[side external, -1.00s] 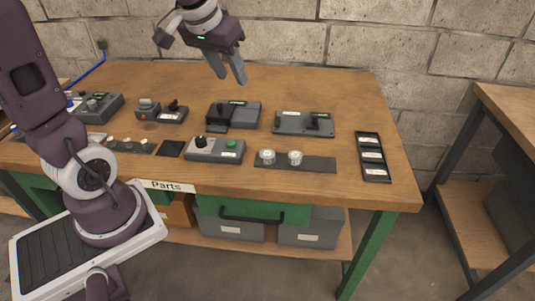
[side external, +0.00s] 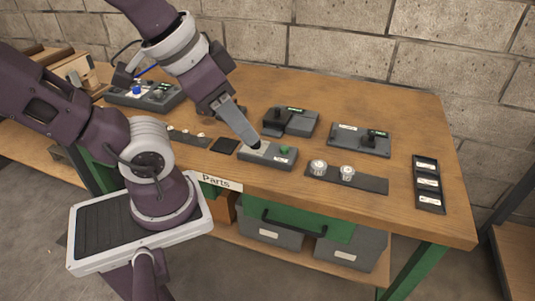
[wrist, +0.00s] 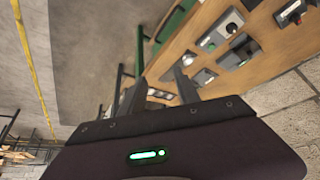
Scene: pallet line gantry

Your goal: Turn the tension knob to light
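The grey control box (side external: 267,157) with a green button (side external: 285,150) sits near the table's front edge in the side view. Its black knob is at the box's left end, hidden by my gripper there. My gripper (side external: 254,144) reaches down from the upper left, its fingertips at that left end; I cannot tell if they touch the knob. In the wrist view my gripper (wrist: 160,75) shows two fingers apart with a gap between them. I cannot make out the knob between them. The knob's pointer and any "light" mark are too small or hidden.
Two round dials (side external: 318,167) sit on a dark strip right of the box. A black device (side external: 292,121) and a lever plate (side external: 360,139) stand behind. A labelled tray (side external: 428,184) lies at the right. Bare wood lies between them.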

